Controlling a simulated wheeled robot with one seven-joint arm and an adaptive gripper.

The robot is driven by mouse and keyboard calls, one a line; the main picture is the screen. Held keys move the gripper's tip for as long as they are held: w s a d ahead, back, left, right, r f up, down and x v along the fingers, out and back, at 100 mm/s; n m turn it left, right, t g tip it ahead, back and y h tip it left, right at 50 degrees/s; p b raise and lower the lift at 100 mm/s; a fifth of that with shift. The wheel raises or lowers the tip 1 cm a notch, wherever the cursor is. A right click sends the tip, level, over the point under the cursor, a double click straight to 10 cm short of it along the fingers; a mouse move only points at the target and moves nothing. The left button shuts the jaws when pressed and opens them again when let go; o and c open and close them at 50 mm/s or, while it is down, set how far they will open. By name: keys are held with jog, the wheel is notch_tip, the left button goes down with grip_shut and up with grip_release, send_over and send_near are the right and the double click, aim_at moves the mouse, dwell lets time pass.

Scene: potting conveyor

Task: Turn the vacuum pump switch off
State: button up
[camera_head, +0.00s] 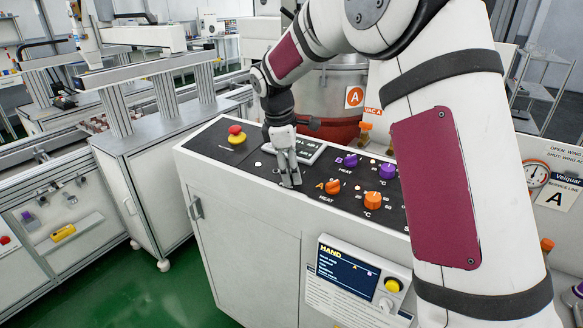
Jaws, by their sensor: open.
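My gripper (290,183) points down over the left-middle part of the black control panel (215,149), left of the orange heat knob (333,187). Its fingers look close together from this angle, with nothing visible held between them. The fingertips are at or just above the panel face; I cannot tell if they touch it. I cannot make out the vacuum pump switch; the gripper hides part of the panel. A grey-framed display (305,152) lies just behind the gripper, partly covered.
A red emergency button (236,130) on a yellow base sits left of the gripper. Purple knobs (350,160) and another orange knob (373,200) stand to the right. A HAND control box (360,278) is on the cabinet front. My arm covers the panel's right side.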

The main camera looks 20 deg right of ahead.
jog(key=v, duration=1.2)
jog(key=shift+f, duration=0.1)
